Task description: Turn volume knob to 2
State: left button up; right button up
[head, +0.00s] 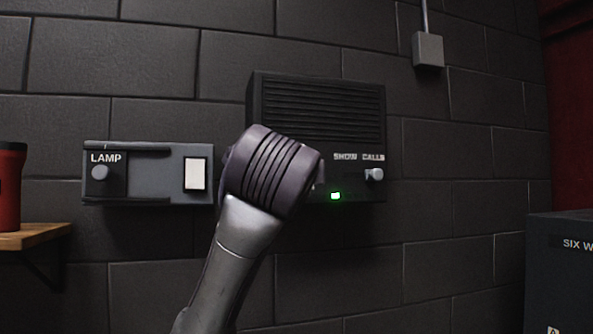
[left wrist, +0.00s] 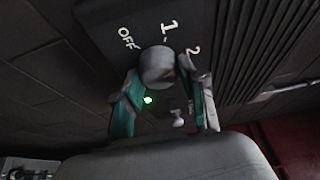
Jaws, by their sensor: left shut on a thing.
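The volume knob (left wrist: 157,66) is a round grey knob on a dark panel in the left wrist view. The labels OFF, 1 and 2 (left wrist: 194,48) curve around it. I cannot tell for sure which mark it points to. My left gripper (left wrist: 160,78) has its teal-lined fingers on either side of the knob and is shut on it. In the head view my left wrist (head: 268,172) covers the lower left of the black speaker box (head: 315,105), hiding the knob and fingers. My right gripper is in neither view.
A lit green light (head: 335,196) and a small SHOW CALLS knob (head: 374,174) sit right of my wrist. A LAMP panel (head: 145,160) is on the left. A red container (head: 9,185) stands on a wooden shelf (head: 32,236). A dark box (head: 560,270) is at lower right.

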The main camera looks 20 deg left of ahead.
pick_arm(q)
jog(key=shift+r+m+g+p, duration=0.15)
jog(key=shift+m+g, duration=0.4)
jog(key=shift+m, duration=0.7)
jog(key=shift+f+m+g+p, duration=0.15)
jog(key=shift+m+g, duration=0.4)
jog(key=shift+m, duration=0.7)
jog(key=o, duration=1.1)
jog(key=shift+r, duration=0.1)
jog(key=v, duration=1.2)
jog(key=shift+d+r, duration=0.1)
jog(key=shift+d, duration=0.05)
